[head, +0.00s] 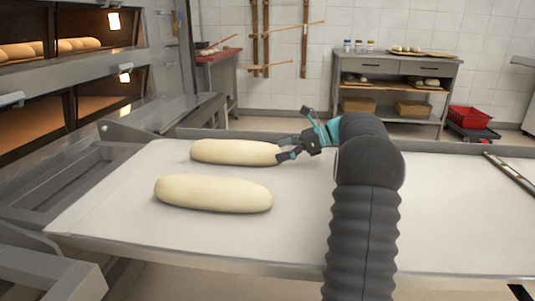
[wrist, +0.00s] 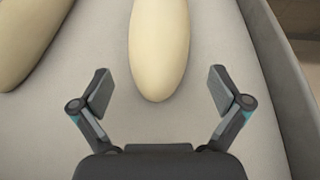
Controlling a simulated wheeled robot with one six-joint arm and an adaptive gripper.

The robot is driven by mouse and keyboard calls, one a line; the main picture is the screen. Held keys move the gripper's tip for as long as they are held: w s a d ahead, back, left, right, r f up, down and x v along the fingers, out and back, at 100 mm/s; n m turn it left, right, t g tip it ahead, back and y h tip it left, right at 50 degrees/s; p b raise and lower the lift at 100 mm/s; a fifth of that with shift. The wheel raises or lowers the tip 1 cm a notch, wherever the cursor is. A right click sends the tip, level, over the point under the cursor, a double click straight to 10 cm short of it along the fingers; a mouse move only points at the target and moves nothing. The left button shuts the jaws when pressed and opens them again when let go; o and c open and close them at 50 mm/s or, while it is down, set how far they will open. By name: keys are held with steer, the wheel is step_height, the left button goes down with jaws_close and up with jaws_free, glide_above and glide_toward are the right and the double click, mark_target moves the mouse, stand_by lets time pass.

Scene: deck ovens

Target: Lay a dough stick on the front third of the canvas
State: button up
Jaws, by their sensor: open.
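Two pale dough sticks lie on the white canvas (head: 300,235), side by side on its left part. The far dough stick (head: 232,152) and the near dough stick (head: 213,194) lie apart with a strip of bare canvas between them. My gripper (head: 292,138) is open at the right end of the far stick. In the wrist view, the rounded end of that stick (wrist: 159,50) points in between the spread fingers of my gripper (wrist: 160,92), with a gap on each side. Part of the near stick (wrist: 28,38) shows at upper left.
A deck oven (head: 70,110) with loaves inside stands at the left. A raised rim (head: 430,147) runs along the canvas's far side. A grey side table (head: 395,75) and a red crate (head: 468,118) stand behind. The canvas is bare right of my arm, apart from a long tool (head: 510,174).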

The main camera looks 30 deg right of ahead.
steer(key=v, duration=0.6)
steer(key=shift+s+d+p, duration=0.1)
steer(key=shift+d+p, duration=0.05)
steer(key=shift+p, duration=0.25)
stand_by(1.0)
